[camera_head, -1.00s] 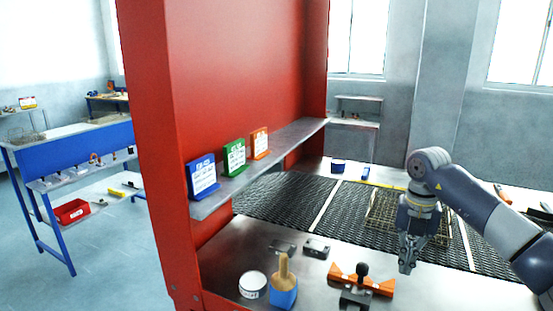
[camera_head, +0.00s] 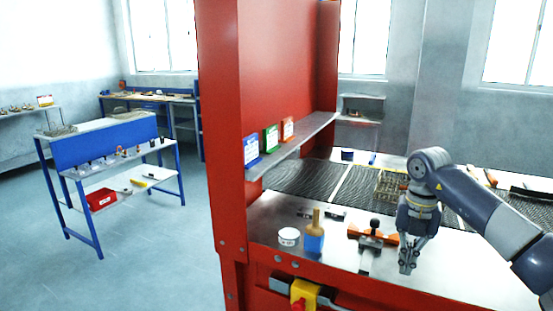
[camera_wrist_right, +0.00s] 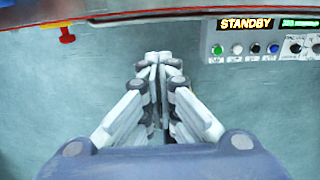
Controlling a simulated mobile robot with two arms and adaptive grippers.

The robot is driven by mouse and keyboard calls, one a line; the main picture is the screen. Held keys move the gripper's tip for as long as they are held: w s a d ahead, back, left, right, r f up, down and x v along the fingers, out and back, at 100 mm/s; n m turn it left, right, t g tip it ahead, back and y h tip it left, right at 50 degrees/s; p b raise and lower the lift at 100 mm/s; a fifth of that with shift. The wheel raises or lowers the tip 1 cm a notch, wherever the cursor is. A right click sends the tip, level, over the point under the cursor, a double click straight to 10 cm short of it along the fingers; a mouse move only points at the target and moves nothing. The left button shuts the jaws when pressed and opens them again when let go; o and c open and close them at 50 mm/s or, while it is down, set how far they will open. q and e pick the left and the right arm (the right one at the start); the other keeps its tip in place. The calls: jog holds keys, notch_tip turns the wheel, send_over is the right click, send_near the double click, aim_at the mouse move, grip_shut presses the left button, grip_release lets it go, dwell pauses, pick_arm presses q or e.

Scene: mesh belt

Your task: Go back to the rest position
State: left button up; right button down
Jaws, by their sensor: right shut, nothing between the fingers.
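My right gripper (camera_head: 408,262) hangs pointing down at the right of the head view, in front of the red machine's worktop. In the right wrist view the right gripper (camera_wrist_right: 158,62) has its fingers together and holds nothing. Below it in that view is the grey floor. My left gripper is not in view.
The red machine (camera_head: 222,130) has a mesh belt (camera_head: 305,179). Its worktop carries a white tin (camera_head: 289,236), a wood-handled blue tool (camera_head: 314,238) and an orange clamp (camera_head: 358,231). A blue bench (camera_head: 105,143) stands left, with open floor between. A STANDBY panel (camera_wrist_right: 263,38) shows in the wrist view.

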jog(key=a+f+m+t+y, duration=0.1)
jog(key=a+f+y, duration=0.6)
jog(key=a, duration=0.4)
jog(key=a+f+m+y, duration=0.1)
jog(key=a+f+y, duration=0.4)
jog(key=a+f, duration=0.55)
notch_tip(320, 180, down, 15)
jog(key=d+m+t+h, duration=0.1)
jog(key=d+m+t, duration=0.1)
jog(key=m+t, duration=0.9)
jog(key=s+d+f+m+g+h, duration=0.2)
jog(key=s+d+f+m+h, duration=0.25)
jog(key=s+f, duration=0.6)
jog(key=s+d+f+m+g+h, duration=0.1)
jog(key=s+d+f+m+h, duration=0.45)
jog(key=f, duration=0.75)
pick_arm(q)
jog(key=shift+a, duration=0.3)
pick_arm(e)
jog(key=s+d+f+m+g, duration=0.1)
jog(key=s+f, duration=0.3)
jog(key=s, duration=0.8)
jog(key=s+d+f+m+g, duration=0.1)
jog(key=s+f+g, duration=0.3)
jog(key=s, duration=0.9)
jog(key=s+d+f+m+g+h, duration=0.1)
jog(key=s+f+m+g, duration=0.2)
jog(key=s, duration=0.9)
jog(key=shift+s+f, duration=0.2)
jog(key=shift+f, duration=0.2)
